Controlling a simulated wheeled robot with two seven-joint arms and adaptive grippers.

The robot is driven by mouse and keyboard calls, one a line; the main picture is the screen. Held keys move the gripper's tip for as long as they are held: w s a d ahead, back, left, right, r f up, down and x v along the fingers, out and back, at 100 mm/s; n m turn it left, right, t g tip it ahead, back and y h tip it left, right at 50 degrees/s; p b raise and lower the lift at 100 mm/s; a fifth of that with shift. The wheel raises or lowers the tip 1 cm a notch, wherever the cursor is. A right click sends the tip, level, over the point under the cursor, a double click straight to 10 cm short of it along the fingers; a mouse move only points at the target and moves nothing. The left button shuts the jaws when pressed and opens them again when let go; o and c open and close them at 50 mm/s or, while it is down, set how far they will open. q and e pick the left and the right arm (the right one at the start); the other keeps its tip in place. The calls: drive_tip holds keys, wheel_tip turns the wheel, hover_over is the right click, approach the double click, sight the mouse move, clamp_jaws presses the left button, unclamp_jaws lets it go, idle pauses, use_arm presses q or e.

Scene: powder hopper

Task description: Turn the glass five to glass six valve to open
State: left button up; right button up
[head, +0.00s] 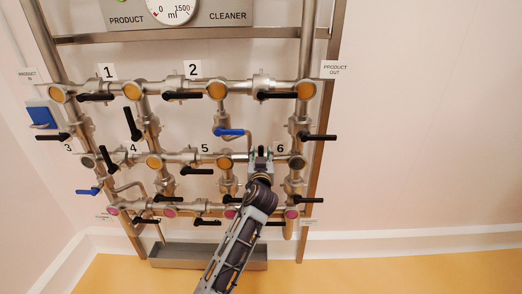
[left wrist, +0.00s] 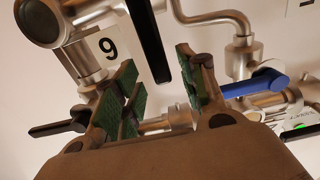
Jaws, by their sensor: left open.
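The glass five to glass six valve sits on the middle pipe between labels 5 and 6. Its black handle (left wrist: 148,38) stands across the pipe in the left wrist view, where the picture is upside down. In the head view my arm and gripper cover most of this valve. My left gripper (head: 261,154) is open, with green pads showing in the left wrist view (left wrist: 163,88). The handle's free end appears between the fingers, with a gap on both sides; its depth relative to them is unclear. Glass six (head: 297,162) is just right of the gripper. My right gripper is out of view.
A blue handle (head: 229,132) is up and left of the gripper; it also shows in the left wrist view (left wrist: 255,84). Black handles (head: 316,136) and (head: 194,171) stick out on either side. A metal tray (head: 180,262) is below the pipes.

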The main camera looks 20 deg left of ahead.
sight(261, 151)
use_arm(q)
drive_tip(key=shift+x, duration=1.7)
clamp_jaws()
